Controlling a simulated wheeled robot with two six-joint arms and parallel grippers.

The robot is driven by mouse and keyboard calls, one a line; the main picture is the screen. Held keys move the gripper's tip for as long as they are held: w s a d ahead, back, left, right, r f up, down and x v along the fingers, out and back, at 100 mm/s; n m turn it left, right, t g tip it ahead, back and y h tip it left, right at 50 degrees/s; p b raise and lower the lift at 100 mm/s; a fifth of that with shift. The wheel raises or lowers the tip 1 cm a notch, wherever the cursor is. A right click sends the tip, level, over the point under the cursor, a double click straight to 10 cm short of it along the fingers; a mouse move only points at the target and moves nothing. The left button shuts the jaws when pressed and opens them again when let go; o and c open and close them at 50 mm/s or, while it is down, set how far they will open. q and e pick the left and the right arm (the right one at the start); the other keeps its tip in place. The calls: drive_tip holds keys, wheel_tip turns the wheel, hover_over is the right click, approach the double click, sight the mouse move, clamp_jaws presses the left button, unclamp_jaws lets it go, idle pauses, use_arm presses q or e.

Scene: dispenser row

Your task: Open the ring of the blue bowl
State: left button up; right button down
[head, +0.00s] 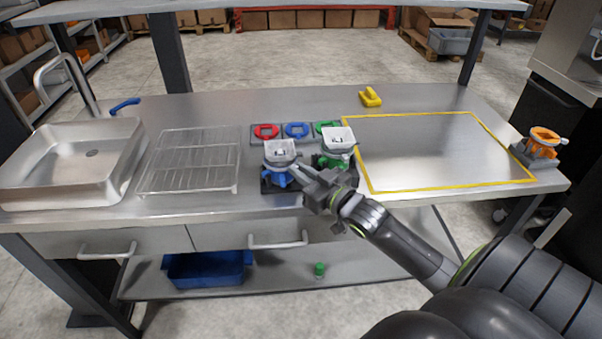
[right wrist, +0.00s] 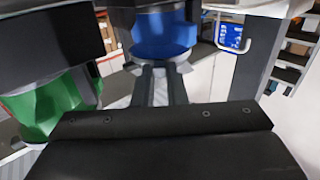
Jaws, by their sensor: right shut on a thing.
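The blue bowl (head: 279,176) is part of a dispenser with a grey square hopper (head: 280,152), standing upright on a dark base near the table's front edge. In the right wrist view the blue bowl (right wrist: 163,35) is straight ahead of the fingers. My right gripper (head: 297,173) reaches in from the right and is shut at the blue bowl's right front side. In the right wrist view its fingers (right wrist: 160,72) are close together, with tips at the bowl's lower part. The gripped part, likely the ring, is mostly hidden. My left gripper is not in view.
A green dispenser (head: 334,160) stands close to the right of the blue one. Behind them lies a rack with red (head: 266,131), blue (head: 297,130) and green pieces. A wire rack (head: 190,165) is left. The yellow-outlined area (head: 440,150) is clear. An orange dispenser (head: 542,140) is far right.

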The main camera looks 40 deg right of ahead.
drive_tip(key=c, duration=1.4)
unclamp_jaws()
drive_tip(key=shift+c, duration=0.2)
drive_tip(key=shift+s, duration=0.1)
drive_tip(key=s+d+p, duration=0.2)
drive_tip(key=s+p, duration=0.9)
drive_tip(key=s, duration=0.6)
